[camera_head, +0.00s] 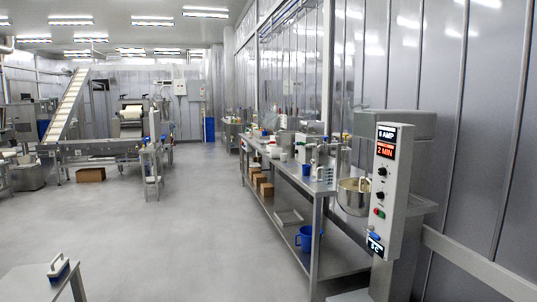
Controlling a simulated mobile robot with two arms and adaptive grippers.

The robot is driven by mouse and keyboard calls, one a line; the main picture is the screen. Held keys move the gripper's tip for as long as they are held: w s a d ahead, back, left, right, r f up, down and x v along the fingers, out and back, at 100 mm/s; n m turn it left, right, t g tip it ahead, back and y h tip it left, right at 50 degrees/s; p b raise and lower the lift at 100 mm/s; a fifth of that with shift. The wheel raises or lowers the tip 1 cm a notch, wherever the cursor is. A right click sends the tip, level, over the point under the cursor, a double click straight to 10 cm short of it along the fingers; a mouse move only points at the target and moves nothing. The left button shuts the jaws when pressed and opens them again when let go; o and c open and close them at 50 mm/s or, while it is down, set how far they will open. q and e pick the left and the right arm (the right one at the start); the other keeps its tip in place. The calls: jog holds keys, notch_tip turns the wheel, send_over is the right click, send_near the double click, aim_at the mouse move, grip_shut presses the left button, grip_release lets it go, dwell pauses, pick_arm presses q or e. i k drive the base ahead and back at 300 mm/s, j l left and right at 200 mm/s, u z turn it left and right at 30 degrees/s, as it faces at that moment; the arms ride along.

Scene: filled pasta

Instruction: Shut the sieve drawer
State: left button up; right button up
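I cannot pick out the sieve drawer in this view. No arm or gripper of mine is in view. A steel mixer with a control panel (388,185) stands at the right. Far machines at the left are too small to show whether any has a drawer.
A long steel bench (284,178) with items runs along the right wall. A blue bucket (305,238) is on its lower shelf. A conveyor (66,104) stands far left. The middle floor is clear.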

aim_at(274, 151)
jog(key=i+u, duration=0.2)
jog(key=i, duration=4.25)
jog(key=j+u, duration=0.05)
jog(key=j, duration=0.05)
